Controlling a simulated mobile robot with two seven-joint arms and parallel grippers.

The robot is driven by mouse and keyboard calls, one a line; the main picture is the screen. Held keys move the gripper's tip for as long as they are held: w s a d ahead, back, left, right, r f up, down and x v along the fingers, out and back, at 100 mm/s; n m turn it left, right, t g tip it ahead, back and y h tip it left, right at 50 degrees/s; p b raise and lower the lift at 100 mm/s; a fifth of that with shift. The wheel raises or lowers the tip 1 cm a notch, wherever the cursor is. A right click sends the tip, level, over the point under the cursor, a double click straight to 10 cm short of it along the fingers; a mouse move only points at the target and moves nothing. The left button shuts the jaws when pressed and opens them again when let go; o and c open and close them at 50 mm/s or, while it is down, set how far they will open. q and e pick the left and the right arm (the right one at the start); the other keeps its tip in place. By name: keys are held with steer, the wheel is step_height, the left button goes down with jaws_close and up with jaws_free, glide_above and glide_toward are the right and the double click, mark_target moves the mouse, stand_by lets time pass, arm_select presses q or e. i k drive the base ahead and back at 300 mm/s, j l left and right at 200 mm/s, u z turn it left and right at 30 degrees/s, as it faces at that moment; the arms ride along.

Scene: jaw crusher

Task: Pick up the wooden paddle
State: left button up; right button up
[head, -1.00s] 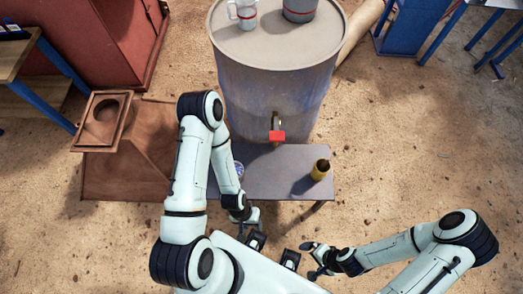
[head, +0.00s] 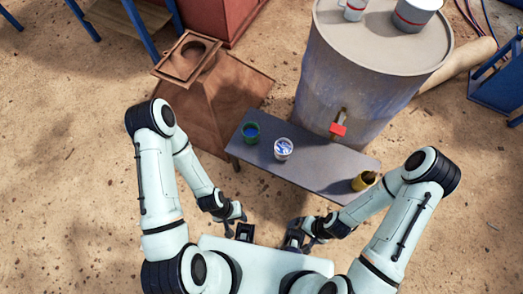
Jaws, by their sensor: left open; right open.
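I cannot make out a wooden paddle in the head view. My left gripper (head: 236,216) is open and empty above the sandy ground, just in front of the low grey bench (head: 306,172). My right gripper (head: 298,234) is open and empty, lower and to the right of the left one, also in front of the bench and close to my own body. A pale brown, log-like thing (head: 462,68) lies behind the barrel on the right; its far part is cut off by the barrel, and I cannot tell what it is.
A brown hopper-shaped structure (head: 215,105) stands to the left.

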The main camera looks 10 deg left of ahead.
mark_target(372, 174)
steer(key=j+z, duration=0.5)
steer(key=j, duration=0.15)
steer(key=j+z, duration=0.5)
steer(key=j, duration=0.15)
steer(key=k, duration=0.45)
steer(key=i+l+z, duration=0.25)
steer(key=i+z, duration=0.25)
